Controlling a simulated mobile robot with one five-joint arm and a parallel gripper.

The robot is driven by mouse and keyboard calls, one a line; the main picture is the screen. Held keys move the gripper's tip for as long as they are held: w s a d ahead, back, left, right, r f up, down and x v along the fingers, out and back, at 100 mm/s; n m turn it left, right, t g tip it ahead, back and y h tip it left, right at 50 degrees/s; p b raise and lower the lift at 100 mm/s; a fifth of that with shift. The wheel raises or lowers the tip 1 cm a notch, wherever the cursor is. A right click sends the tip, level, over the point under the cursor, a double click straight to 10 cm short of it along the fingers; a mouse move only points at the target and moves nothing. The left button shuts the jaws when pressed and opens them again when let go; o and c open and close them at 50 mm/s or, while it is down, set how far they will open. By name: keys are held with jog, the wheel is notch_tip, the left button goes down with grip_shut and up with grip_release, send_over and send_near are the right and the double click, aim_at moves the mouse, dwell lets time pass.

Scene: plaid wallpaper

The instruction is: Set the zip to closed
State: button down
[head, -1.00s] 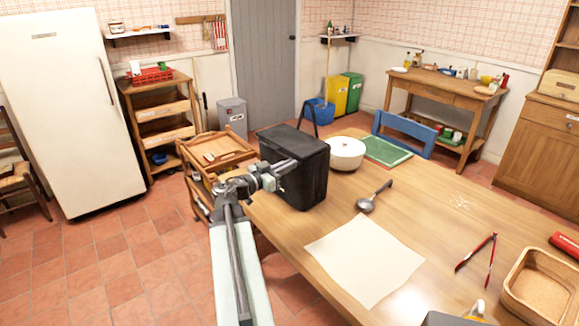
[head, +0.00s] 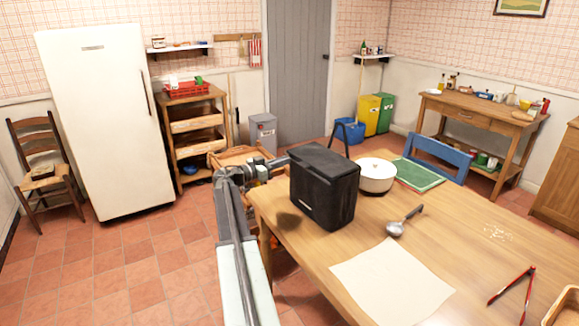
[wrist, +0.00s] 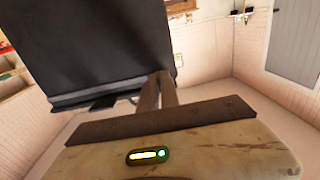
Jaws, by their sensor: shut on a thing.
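My gripper (head: 287,162) is at the bag's left edge in the head view. In the wrist view my gripper's brown fingers (wrist: 165,80) are close together at the bag's edge, shut on what seems to be the zip's pull. The pull is hidden, and I cannot tell how far the zip is closed.
The table (head: 290,205) also bears a white pot (head: 376,178), a green mat (head: 418,174), a ladle (head: 396,228), a paper sheet (head: 390,285) and red tongs (head: 515,290). A wooden trolley (head: 235,156) stands behind my arm.

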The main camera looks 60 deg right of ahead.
jog(key=shift+w, duration=0.2)
jog(key=c, duration=1.6)
grip_release()
jog(key=shift+d, duration=0.1)
jog(key=v, duration=0.8)
jog(key=shift+s+f, duration=0.1)
